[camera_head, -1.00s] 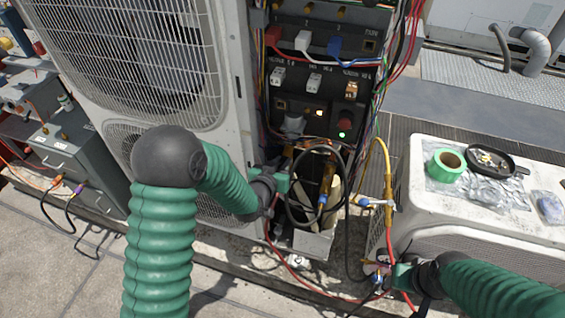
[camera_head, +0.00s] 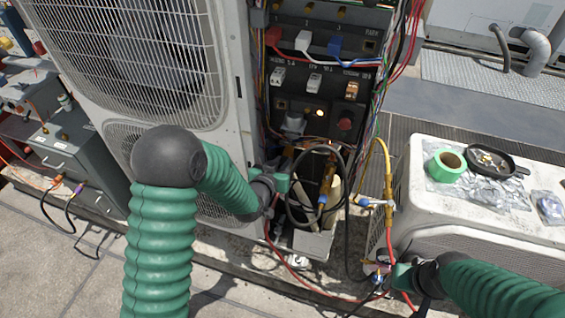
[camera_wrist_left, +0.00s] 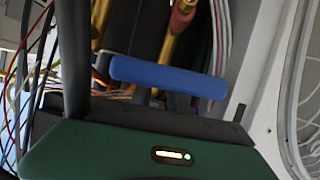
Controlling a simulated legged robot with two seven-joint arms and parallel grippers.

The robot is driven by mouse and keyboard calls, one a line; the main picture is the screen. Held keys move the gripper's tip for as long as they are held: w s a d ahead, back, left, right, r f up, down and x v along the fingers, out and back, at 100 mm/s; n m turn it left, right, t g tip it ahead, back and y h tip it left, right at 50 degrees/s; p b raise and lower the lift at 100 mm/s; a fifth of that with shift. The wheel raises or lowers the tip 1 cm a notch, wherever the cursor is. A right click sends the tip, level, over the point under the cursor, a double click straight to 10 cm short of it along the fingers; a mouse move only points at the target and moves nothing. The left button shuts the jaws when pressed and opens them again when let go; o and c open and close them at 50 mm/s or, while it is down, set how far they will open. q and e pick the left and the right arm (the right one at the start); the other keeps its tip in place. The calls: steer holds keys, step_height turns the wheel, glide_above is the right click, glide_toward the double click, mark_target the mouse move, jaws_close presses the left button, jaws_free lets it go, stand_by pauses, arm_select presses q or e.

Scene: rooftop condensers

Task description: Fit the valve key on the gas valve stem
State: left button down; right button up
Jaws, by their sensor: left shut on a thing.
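My left gripper (camera_head: 284,184) is at the open lower bay of the large condenser. In the left wrist view, a blue bar (camera_wrist_left: 168,77) lies across the front of this gripper (camera_wrist_left: 178,102), which is shut on it; I take it for the valve key's handle. Brass pipework (camera_wrist_left: 174,32) with a red part shows just beyond it. In the head view, a brass fitting (camera_head: 327,176) stands behind a black hose loop in the bay. I cannot make out the gas valve stem or whether the key touches it. My right gripper (camera_head: 388,276) is low by the hoses; its jaws are unclear.
The condenser (camera_head: 222,70) stands behind my left arm. Loose wires and a black hose loop (camera_head: 288,205) crowd the bay. A yellow hose (camera_head: 386,155) and red hose hang on the right. A white unit (camera_head: 420,220) carries green tape (camera_head: 447,164) and a black pan (camera_head: 497,162).

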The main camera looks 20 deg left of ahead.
arm_select(q)
steer(key=shift+s, duration=0.2)
steer(key=shift+s, duration=1.2)
